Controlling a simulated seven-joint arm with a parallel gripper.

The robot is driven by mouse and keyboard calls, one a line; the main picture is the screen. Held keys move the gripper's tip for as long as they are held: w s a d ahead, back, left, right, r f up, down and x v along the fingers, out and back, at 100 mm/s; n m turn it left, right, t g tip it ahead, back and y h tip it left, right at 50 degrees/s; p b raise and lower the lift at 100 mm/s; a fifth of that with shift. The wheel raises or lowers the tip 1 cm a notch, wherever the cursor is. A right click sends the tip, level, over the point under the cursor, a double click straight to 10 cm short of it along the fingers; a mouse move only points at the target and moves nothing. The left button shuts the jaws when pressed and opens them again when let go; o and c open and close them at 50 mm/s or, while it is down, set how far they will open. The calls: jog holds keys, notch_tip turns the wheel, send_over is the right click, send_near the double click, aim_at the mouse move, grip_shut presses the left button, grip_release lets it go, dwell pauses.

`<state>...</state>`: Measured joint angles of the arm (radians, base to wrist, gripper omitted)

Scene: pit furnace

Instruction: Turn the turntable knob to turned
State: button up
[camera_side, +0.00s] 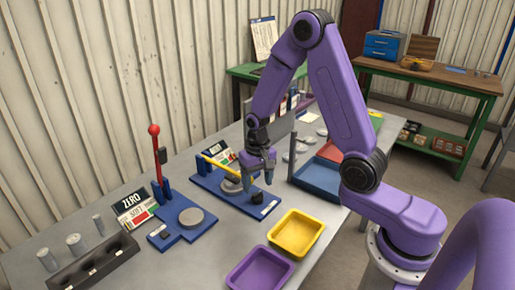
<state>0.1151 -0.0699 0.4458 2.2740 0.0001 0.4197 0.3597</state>
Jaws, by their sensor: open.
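A blue base plate (218,189) lies near the middle of the grey table. It carries a round grey disc (229,187), a yellow bar (213,164) and a small black knob (257,198) near its front right corner. My gripper (258,180) points down over this plate, with its jaws open and nothing seen between them. Its fingertips are close to the disc and the black knob, partly covering the disc. I cannot tell whether they touch either part, nor which one is the turntable knob.
A second blue base (182,226) with a red-knobbed lever (157,152) stands left. A yellow tray (296,234) and a purple tray (260,270) lie in front. A dark block (92,264) is at front left.

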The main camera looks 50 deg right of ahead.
aim_at(256, 193)
notch_tip(256, 193, up, 12)
jog(key=shift+r, duration=0.2)
dwell(0.4)
jog(key=f+n, duration=0.2)
jog(key=f, duration=0.3)
jog(key=f+n, duration=0.2)
jog(key=f, duration=0.4)
jog(key=f+n, duration=0.2)
jog(key=f, duration=0.4)
jog(key=shift+w+d+f, duration=0.1)
jog(key=shift+w+f, duration=0.15)
jog(key=shift+w, duration=0.1)
jog(key=c, duration=1)
